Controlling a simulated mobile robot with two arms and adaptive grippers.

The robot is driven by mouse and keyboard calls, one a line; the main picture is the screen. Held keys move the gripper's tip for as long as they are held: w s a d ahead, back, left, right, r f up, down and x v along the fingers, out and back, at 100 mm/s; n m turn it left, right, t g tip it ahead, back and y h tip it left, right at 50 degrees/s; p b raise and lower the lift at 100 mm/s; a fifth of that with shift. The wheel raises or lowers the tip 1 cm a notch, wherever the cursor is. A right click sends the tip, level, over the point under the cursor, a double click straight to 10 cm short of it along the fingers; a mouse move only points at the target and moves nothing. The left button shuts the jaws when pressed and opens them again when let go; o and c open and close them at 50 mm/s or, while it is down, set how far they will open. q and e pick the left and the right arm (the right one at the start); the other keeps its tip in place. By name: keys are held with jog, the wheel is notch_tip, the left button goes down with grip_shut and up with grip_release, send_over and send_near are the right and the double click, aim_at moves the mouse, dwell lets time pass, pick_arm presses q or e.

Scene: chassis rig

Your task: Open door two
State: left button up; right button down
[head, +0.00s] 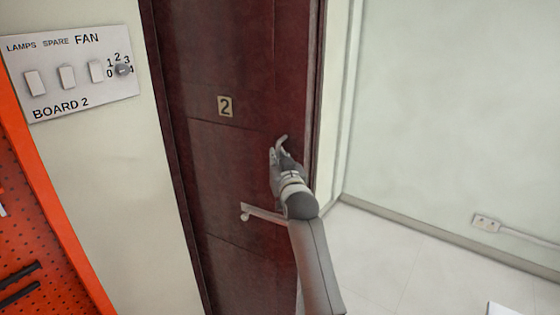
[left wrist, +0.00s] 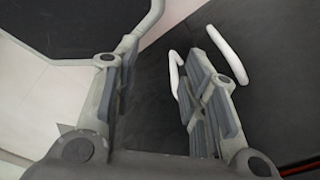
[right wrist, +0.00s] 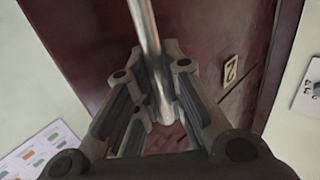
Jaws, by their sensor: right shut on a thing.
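Door two (head: 230,160) is a dark red panel with a small number plate (head: 225,106) reading 2. The plate also shows in the right wrist view (right wrist: 231,69). My right gripper (head: 280,155) is in front of the door's right side. In the right wrist view its fingers (right wrist: 160,105) are shut on a round metal handle bar (right wrist: 148,35). In the head view a curved metal end (head: 283,141) shows by the fingertips. A pale lever (head: 261,213) sticks out left below, partly hidden by my arm. My left gripper (left wrist: 160,100) is open and empty, outside the head view.
A switch board (head: 70,72) labelled BOARD 2 is on the wall left of the door. An orange pegboard (head: 35,235) stands at lower left. White curved bars (left wrist: 228,55) are close to my left gripper.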

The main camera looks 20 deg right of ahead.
jog(key=shift+r, duration=0.15)
jog(key=c, duration=1.5)
grip_release()
jog(key=s, duration=0.7)
jog(key=shift+s+a, duration=0.2)
jog(key=shift+s, duration=0.05)
